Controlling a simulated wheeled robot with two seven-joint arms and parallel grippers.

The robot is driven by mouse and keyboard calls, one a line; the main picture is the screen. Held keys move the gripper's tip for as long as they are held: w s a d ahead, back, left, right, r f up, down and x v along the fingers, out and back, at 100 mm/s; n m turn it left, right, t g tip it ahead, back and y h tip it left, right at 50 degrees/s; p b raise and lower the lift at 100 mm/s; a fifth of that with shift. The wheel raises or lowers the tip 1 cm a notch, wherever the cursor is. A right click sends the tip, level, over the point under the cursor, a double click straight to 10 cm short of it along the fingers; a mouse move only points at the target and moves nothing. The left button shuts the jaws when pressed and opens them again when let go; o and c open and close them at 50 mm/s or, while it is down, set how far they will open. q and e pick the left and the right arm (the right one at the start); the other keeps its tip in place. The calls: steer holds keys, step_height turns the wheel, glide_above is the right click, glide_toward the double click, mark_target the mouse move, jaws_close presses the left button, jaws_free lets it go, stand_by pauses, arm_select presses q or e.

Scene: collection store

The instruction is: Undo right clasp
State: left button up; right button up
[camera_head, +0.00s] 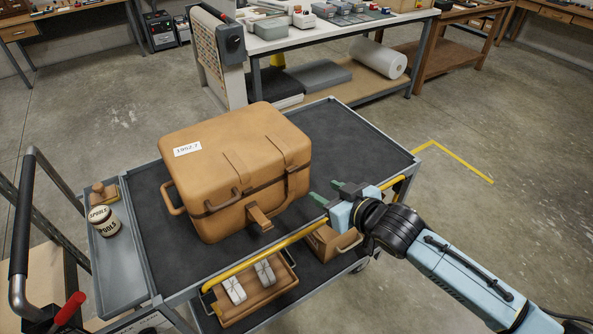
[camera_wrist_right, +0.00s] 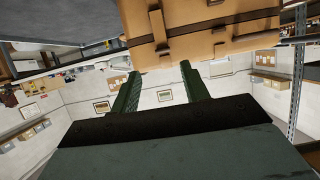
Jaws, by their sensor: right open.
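A tan suitcase (camera_head: 232,150) with a white label reading "1952.7" lies on the dark top of a cart. A dark brown band (camera_head: 250,199) runs around its seam. A tan flap (camera_head: 259,218) sticks out low on its front. The right clasp is too small to make out clearly in the head view. My right gripper (camera_head: 328,191) is open and empty, just right of the suitcase and apart from it. In the right wrist view, the suitcase (camera_wrist_right: 190,48) shows above the open fingers, with a dark strap (camera_wrist_right: 158,27) on it. My left gripper is not in view.
The cart (camera_head: 372,142) has a yellow rail (camera_head: 265,256) along its near side. Below it are a tray with white wrapped items (camera_head: 236,290) and a tan case (camera_head: 330,243). A spool tin (camera_head: 103,221) stands at left. The cart's far right top is clear.

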mark_target(292, 173)
steer(key=b+x, duration=0.1)
steer(key=x, duration=0.5)
steer(key=b+x, duration=0.1)
steer(key=x, duration=0.6)
steer(key=shift+w+a+r, duration=0.15)
steer(key=shift+a+r, duration=0.05)
jaws_close()
steer(key=shift+f, duration=0.1)
